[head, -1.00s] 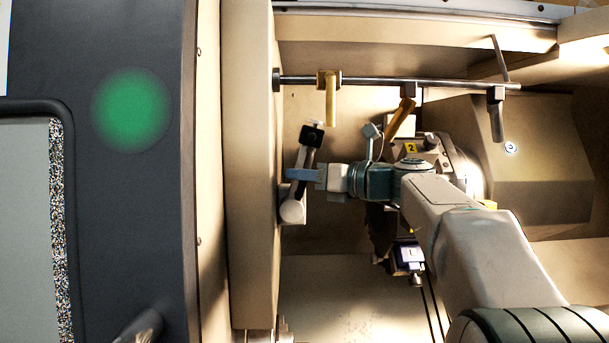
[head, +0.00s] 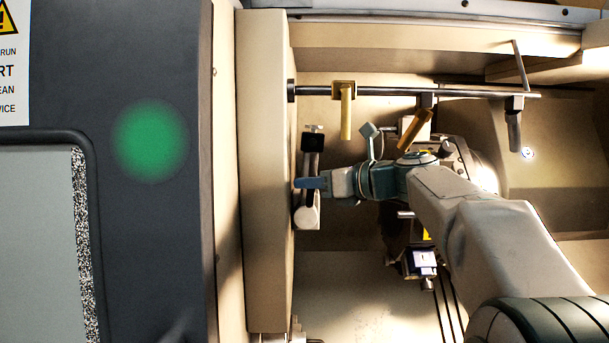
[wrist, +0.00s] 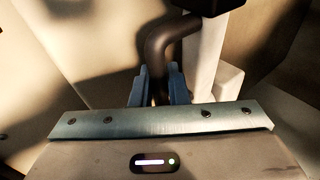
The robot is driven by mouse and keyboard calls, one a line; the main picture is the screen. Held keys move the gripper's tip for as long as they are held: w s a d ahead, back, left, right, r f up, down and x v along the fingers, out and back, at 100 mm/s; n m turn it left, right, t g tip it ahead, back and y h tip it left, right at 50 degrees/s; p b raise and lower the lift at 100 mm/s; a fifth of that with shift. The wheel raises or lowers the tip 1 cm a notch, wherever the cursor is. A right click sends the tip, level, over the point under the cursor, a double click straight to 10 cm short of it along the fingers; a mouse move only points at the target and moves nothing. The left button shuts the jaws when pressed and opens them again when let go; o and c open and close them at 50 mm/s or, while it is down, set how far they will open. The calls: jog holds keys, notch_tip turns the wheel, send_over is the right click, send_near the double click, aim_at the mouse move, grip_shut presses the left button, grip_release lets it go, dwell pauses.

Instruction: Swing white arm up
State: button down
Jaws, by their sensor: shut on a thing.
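The white arm (head: 307,217) is on the inner left side of the machine opening in the head view. It stands almost upright, with a black block (head: 313,141) at its top end. In the wrist view the white arm (wrist: 203,62) stands just right of a bent dark bar (wrist: 163,45), below the black block. My gripper (head: 311,183) reaches in from the right across the arm's middle. In the wrist view its blue fingers (wrist: 160,88) are closed on the bent dark bar. The fingers hide part of the bar.
A rail (head: 385,91) runs above, with a hanging yellow bar (head: 346,112), a tilted orange bar (head: 414,130) and a grey bar (head: 514,130). A beige panel (head: 265,180) stands close left. A small fixture (head: 418,262) sits below my arm. The floor at lower middle is clear.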

jog(key=shift+a, duration=0.1)
jog(key=c, duration=1.7)
grip_release()
jog(key=b+v, duration=0.2)
jog(key=v, duration=1.2)
jog(key=shift+r+b, duration=0.1)
jog(key=shift+b, duration=0.3)
jog(key=shift+a, duration=0.1)
